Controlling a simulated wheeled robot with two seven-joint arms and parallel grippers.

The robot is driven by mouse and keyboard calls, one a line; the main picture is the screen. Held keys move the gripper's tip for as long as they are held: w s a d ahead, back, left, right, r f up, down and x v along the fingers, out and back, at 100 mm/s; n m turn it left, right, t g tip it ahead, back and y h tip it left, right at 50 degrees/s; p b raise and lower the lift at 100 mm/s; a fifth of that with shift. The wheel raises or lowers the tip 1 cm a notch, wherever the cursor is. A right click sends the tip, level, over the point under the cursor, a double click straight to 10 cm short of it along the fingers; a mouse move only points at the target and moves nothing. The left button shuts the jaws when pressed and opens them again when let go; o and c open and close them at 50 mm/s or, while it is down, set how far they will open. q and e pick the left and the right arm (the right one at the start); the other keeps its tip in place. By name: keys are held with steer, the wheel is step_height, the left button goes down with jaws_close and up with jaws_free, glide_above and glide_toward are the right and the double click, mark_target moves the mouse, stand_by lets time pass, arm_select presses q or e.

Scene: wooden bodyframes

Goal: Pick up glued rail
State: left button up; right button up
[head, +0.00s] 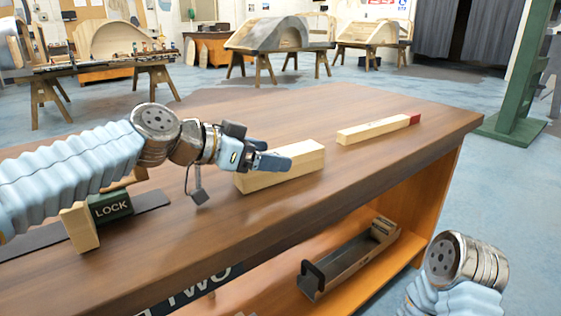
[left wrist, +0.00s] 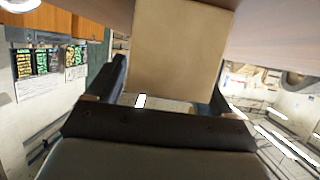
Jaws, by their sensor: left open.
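A long pale wooden rail with a red end (head: 378,130) lies on the workbench toward the far right edge. A thicker pale wooden block (head: 298,169) lies nearer, beside my left gripper. I cannot tell for sure which is the glued rail; only the farther one shows a coloured end. My left gripper (head: 272,161) is open, its fingers overlapping the thicker block in the head view. In the left wrist view a pale wooden face (left wrist: 182,45) fills the top middle, ahead of the open fingers (left wrist: 168,85). Contact cannot be told. My right gripper is out of view.
The brown workbench (head: 400,155) has clear surface between and around the two pieces. A green LOCK fixture (head: 110,208) with an upright wooden piece (head: 80,228) stands at the left. A grey metal tray (head: 345,262) sits on the lower shelf. A green post (head: 520,80) stands at the right.

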arm_select(q)
steer(key=shift+d, duration=0.1)
steer(key=shift+c, duration=0.3)
steer(key=c, duration=1.2)
steer(key=shift+c, duration=0.2)
